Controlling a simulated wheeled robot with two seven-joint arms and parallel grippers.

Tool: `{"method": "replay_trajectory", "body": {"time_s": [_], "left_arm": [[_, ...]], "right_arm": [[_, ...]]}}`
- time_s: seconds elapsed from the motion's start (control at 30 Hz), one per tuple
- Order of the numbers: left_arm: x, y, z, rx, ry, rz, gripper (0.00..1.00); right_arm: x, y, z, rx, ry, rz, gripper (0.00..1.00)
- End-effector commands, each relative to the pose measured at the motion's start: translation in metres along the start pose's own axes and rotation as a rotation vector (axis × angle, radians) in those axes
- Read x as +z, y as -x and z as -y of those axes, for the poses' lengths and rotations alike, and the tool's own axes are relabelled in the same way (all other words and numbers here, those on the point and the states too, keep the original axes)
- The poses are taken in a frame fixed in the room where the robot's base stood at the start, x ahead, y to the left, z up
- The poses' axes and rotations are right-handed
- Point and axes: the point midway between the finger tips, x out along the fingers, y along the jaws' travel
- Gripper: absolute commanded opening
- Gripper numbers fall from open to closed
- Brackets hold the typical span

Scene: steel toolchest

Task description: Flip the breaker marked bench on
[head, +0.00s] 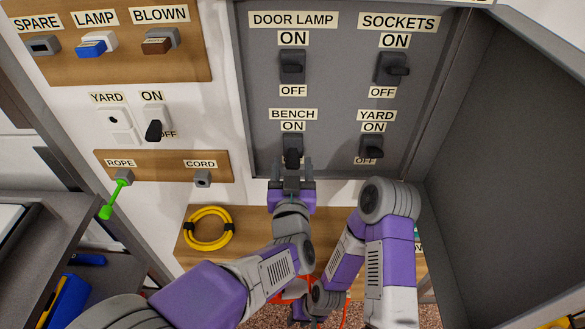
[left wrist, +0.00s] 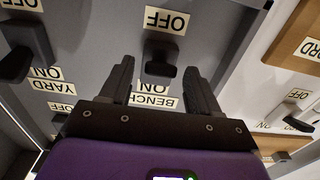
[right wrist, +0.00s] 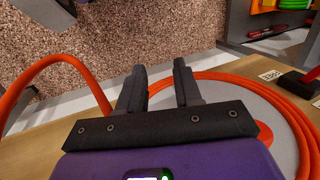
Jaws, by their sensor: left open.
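The bench breaker (head: 292,143) is a dark switch with a black lever at the lower left of the grey panel, under the BENCH and ON labels. Its OFF label is hidden by my left gripper in the head view but shows in the left wrist view (left wrist: 167,20), which is upside down. The lever (left wrist: 160,69) sticks out; I cannot tell its setting for sure. My left gripper (head: 292,170) is open just below and in front of it, the lever appearing between its fingers, contact unclear. My right gripper (right wrist: 159,70) is open and empty, low down near an orange hose.
Beside it is the yard breaker (head: 372,146); above are the door lamp (head: 292,66) and sockets (head: 391,68) breakers. The panel's side wall (head: 500,150) stands at right. The orange hose (right wrist: 290,105) loops near my right gripper.

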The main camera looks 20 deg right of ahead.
Motion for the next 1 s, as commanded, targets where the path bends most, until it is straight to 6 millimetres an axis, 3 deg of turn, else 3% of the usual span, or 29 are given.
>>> {"method": "replay_trajectory", "body": {"time_s": [0.07,0.4,0.67,1.0], "left_arm": [[0.0,0.0,0.0,0.0,0.0,0.0,0.57],[0.0,0.0,0.0,0.0,0.0,0.0,0.06],[-0.003,0.001,0.0,0.0,-0.001,0.017,0.06],[-0.015,0.002,0.0,0.0,-0.002,0.128,0.06]], "right_arm": [[0.0,0.0,0.0,0.0,0.0,0.0,0.34],[0.0,0.0,0.0,0.0,0.0,0.0,0.34],[0.0,0.007,0.003,0.0,0.0,0.0,0.34],[0.002,0.052,0.019,0.0,0.0,0.0,0.34]]}}
